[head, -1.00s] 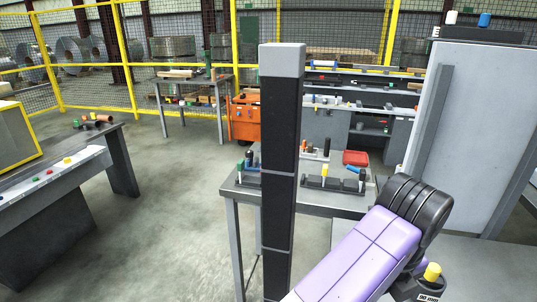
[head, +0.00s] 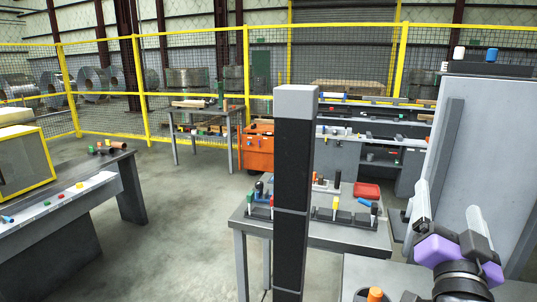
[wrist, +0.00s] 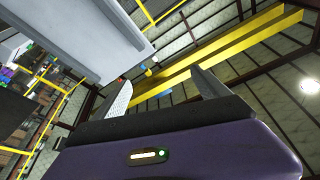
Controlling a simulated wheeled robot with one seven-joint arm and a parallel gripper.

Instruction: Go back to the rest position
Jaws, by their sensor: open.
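My gripper (head: 451,216) is at the lower right in the head view, raised beside the tall grey cabinet (head: 492,135). Its two fingers point up and stand apart, with nothing between them. In the wrist view my gripper (wrist: 163,96) shows two spread fingers above the purple palm, with only the roof and yellow beams behind them. The cabinet (wrist: 85,35) also shows there at the upper left.
A grey table (head: 346,236) in the middle bears black racks of coloured pieces and a red tray (head: 367,191). A console (head: 62,195) stands left. An orange cart (head: 259,147) and workbenches stand behind. Open floor (head: 180,215) lies between console and table.

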